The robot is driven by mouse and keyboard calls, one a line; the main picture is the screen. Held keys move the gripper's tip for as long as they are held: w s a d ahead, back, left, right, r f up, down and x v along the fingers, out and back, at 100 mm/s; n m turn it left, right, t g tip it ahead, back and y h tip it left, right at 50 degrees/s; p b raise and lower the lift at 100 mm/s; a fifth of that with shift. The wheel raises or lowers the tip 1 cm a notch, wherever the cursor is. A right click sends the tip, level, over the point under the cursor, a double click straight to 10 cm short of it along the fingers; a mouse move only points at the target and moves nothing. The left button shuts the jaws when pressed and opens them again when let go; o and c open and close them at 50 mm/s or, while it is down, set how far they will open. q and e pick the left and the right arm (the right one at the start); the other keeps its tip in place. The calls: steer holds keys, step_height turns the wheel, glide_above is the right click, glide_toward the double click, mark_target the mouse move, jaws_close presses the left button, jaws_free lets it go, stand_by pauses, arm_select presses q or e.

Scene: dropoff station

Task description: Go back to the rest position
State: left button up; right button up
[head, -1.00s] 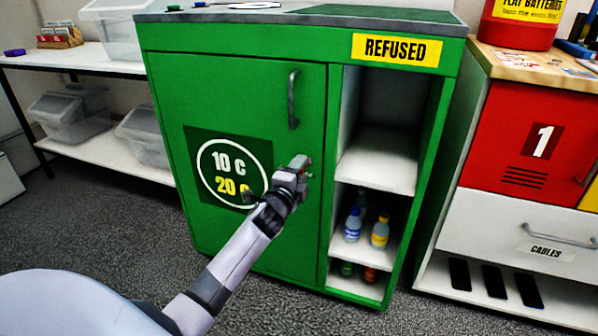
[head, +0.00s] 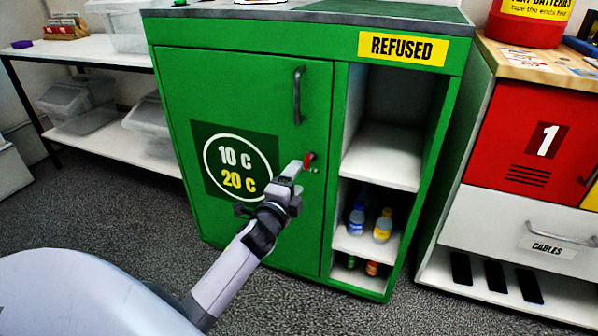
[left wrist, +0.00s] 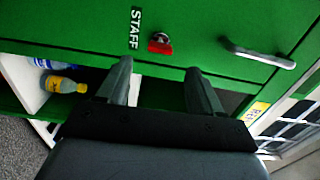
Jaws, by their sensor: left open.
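My left gripper (head: 292,172) is in front of the green cabinet's closed door (head: 240,90), just below and left of a red key or knob (head: 309,158) on the door. In the left wrist view, the gripper (left wrist: 158,68) is open with nothing between its fingers. The red key (left wrist: 160,43) shows beyond the fingertips, beside a STAFF label (left wrist: 135,28). I cannot tell the exact gap to the door. My right gripper is in neither view.
The door handle (head: 297,95) is above the key. Open shelves (head: 380,155) under a REFUSED sign hold several small bottles. A red and white drawer unit (head: 510,200) stands right, a white shelf with bins (head: 110,150) left. Carpet is clear in front.

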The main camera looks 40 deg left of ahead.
arm_select(q)
steer(key=shift+s, duration=0.35)
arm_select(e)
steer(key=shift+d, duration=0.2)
